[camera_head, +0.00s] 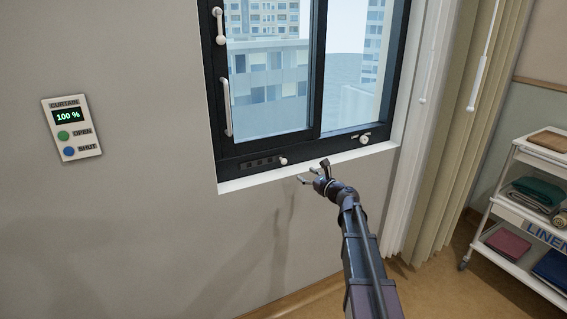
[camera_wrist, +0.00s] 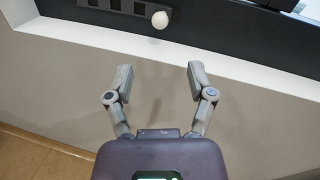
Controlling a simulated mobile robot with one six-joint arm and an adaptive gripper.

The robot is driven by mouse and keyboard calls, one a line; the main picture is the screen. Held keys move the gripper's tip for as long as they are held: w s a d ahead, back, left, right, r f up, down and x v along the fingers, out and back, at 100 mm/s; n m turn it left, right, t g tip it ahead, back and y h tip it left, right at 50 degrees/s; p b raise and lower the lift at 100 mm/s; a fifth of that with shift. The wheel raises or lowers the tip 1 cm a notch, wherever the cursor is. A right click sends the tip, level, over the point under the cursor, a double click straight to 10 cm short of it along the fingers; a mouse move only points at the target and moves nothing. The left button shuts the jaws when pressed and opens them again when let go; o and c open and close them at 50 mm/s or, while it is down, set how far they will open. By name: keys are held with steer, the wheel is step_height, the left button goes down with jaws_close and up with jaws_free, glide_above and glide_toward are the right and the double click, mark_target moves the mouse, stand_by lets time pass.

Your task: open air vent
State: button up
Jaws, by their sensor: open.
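The air vent (camera_head: 259,162) is a slotted strip low in the dark window frame, below the left pane. A small white knob (camera_head: 283,161) sits at its right end. In the wrist view the vent strip (camera_wrist: 114,5) shows dark square slots at the top edge, with the round knob (camera_wrist: 160,19) at its right. My gripper (camera_head: 314,171) is open and empty, in front of the white sill and to the lower right of the knob. In the wrist view the knob lies beyond and between my fingertips (camera_wrist: 159,69), apart from them.
The white sill (camera_head: 235,183) projects below the frame. A second pale knob (camera_head: 364,139) sits at the frame's lower right. White handles (camera_head: 226,107) are on the left. A curtain panel (camera_head: 56,128) reads 100 %. Curtains (camera_head: 445,130) and a linen cart (camera_head: 515,200) stand right.

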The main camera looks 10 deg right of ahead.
mark_target(286, 162)
steer(key=x, duration=1.3)
